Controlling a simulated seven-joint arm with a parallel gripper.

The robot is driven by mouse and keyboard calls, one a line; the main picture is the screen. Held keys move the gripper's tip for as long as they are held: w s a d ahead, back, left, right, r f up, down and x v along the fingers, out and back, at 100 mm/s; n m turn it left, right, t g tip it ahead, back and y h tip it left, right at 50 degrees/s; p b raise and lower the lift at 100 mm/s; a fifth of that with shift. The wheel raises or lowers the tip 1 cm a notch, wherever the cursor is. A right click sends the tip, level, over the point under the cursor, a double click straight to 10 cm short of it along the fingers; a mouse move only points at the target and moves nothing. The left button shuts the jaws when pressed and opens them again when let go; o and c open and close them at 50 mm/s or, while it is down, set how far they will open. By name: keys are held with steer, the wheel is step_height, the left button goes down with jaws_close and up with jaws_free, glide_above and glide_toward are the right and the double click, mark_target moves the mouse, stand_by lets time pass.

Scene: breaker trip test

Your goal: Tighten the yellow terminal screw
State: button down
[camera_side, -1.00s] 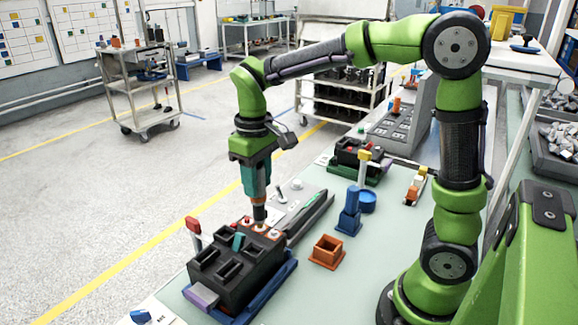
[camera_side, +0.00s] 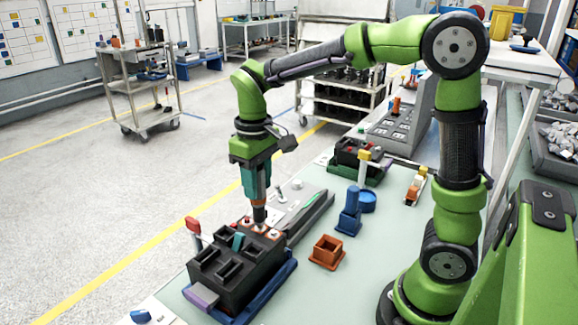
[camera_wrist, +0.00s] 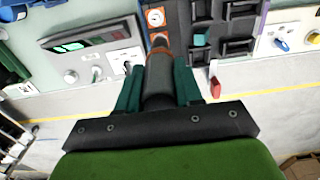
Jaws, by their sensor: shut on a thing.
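My gripper (camera_side: 259,200) points straight down over the back end of the black breaker block (camera_side: 232,275). Its teal fingers are shut on a dark cylindrical tool (camera_side: 259,214), whose lower end reaches the block's orange-edged screw row. In the wrist view the tool (camera_wrist: 160,75) sits between the teal fingers (camera_wrist: 158,88) and covers part of the row. A white round screw head on an orange square (camera_wrist: 155,17) shows beyond the tool. The yellow terminal screw cannot be made out; the tool may hide it.
The breaker block sits in a blue cradle (camera_side: 268,287), with a red-topped lever (camera_side: 193,225) beside it. An orange open box (camera_side: 327,252), a blue holder (camera_side: 349,215) and a second block in a green cradle (camera_side: 362,172) stand nearby. Mat between them is clear.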

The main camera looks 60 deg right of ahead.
steer(key=shift+f, duration=0.75)
stand_by(1.7)
steer(key=shift+r, duration=0.1)
stand_by(0.9)
steer(key=shift+r, duration=2.9)
